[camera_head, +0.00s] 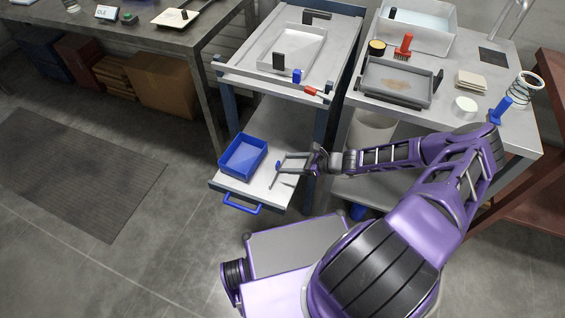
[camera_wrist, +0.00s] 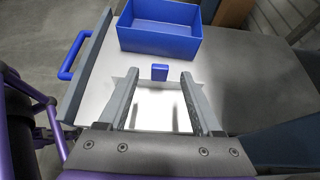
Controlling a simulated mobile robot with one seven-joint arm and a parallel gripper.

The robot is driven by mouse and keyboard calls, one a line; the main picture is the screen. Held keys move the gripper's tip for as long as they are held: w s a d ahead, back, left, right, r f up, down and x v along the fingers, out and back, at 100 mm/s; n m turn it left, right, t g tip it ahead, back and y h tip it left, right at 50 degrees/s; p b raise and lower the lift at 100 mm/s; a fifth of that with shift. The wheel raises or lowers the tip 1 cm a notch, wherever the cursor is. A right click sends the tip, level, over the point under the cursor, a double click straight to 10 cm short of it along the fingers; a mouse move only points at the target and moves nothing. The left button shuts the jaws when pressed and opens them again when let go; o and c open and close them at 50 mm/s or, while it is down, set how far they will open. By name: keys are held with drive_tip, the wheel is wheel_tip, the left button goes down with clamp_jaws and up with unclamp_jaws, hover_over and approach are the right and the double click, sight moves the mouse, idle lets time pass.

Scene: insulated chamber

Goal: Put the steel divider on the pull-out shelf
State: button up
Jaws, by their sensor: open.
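The pull-out shelf (camera_head: 232,186) extends from the lower part of the middle bench, with a blue handle on its front edge. My gripper (camera_head: 281,164) is low over the shelf's right part, open, its two fingers apart. In the wrist view my gripper (camera_wrist: 156,88) points down at the pale shelf surface (camera_wrist: 98,72). A thin grey piece (camera_head: 273,180) with a blue tab (camera_wrist: 160,72) stands at the fingertips and looks like the steel divider. The tab lies just beyond the fingertips, between their lines. Whether the fingers touch the piece, I cannot tell.
A blue open bin (camera_head: 243,154) stands on the shelf, left of my gripper; it also shows in the wrist view (camera_wrist: 160,42). The bench top above holds a tray (camera_head: 292,48). The right bench (camera_head: 515,123) carries several items. Open floor lies left of the shelf.

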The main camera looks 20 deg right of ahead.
drive_tip(key=v, duration=1.4)
drive_tip(key=shift+p, duration=0.4)
drive_tip(key=shift+s+f, duration=0.1)
